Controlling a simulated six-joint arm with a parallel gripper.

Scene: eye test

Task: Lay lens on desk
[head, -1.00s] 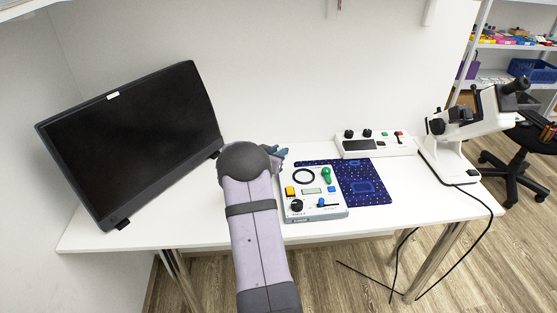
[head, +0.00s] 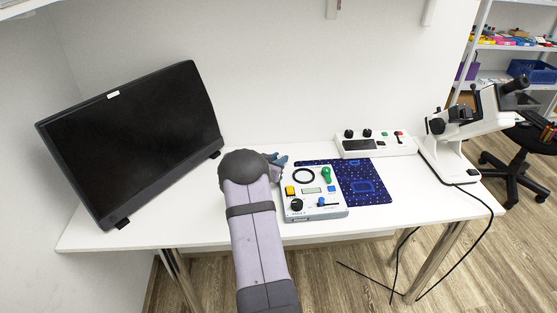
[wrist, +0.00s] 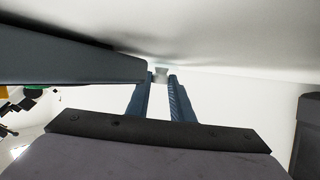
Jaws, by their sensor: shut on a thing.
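The white desk (head: 165,224) spans the middle of the head view. My gripper (head: 279,160) is over the desk, just left of the control box, partly hidden behind my own arm. In the wrist view, the two blue fingers of my gripper (wrist: 161,77) are closed on a small pale, see-through piece, which I take as the lens (wrist: 161,71). It sits between the fingertips, low over the white surface. Whether it touches the desk I cannot tell. The lens cannot be made out in the head view.
The control box (head: 315,211) with knobs is close to my gripper's right. A dark blue mat (head: 374,190) lies behind it. A black monitor (head: 135,140) stands left, a white switch panel (head: 375,153) at the back, a white microscope-like device (head: 447,160) right. Desk is bare front left.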

